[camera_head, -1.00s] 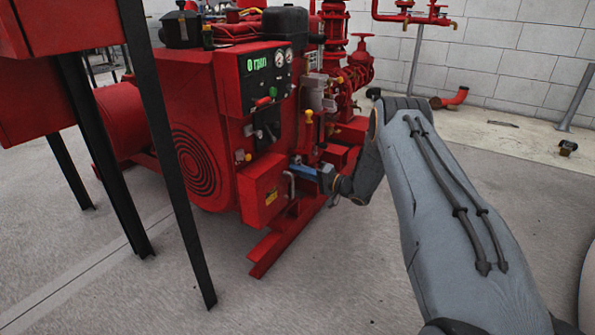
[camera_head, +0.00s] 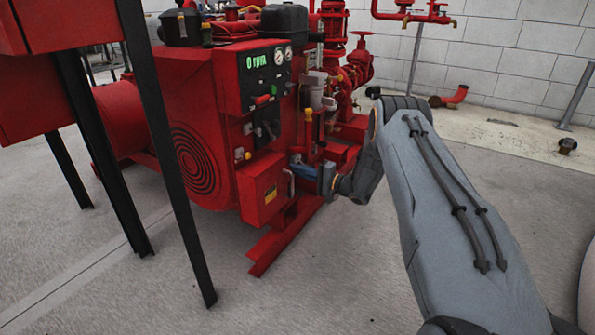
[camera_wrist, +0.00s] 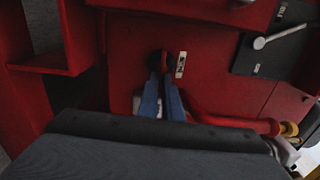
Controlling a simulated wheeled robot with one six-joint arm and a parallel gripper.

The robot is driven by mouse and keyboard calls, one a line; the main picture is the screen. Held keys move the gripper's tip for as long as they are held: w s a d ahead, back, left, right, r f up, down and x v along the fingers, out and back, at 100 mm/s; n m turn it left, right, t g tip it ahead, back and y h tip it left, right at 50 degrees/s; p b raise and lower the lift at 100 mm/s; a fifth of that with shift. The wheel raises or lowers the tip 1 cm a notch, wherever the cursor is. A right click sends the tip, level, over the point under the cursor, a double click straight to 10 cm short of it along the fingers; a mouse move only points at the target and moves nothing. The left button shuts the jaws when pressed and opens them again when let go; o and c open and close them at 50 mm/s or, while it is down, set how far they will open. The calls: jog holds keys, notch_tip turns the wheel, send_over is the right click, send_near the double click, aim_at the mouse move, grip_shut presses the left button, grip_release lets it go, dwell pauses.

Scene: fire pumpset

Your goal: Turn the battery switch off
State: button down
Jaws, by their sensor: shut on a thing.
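The battery switch appears to be the small dark piece (camera_wrist: 158,60) on the red panel in the wrist view, beside a small white label whose text I cannot read. My gripper (camera_wrist: 162,78) has two blue fingers, close together, with their tips at this dark piece and shut on it. The fingers partly cover it, so its turn angle is unclear. In the head view my gripper (camera_head: 296,164) reaches the right side of the red pumpset (camera_head: 190,100), behind the red box. The switch itself is hidden there.
A red box (camera_head: 262,190) with a yellow label and a grey handle stands just left of my gripper. A red lever with a yellow end (camera_wrist: 245,124) lies close right of my fingers. A black plate with a metal lever (camera_wrist: 268,40) is at upper right.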

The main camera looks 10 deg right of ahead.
jog(key=c, duration=1.9)
grip_release()
jog(key=shift+c, duration=0.2)
jog(key=p+v, duration=0.3)
jog(key=v, duration=0.4)
jog(key=shift+s+d, duration=0.3)
jog(key=shift+s, duration=0.05)
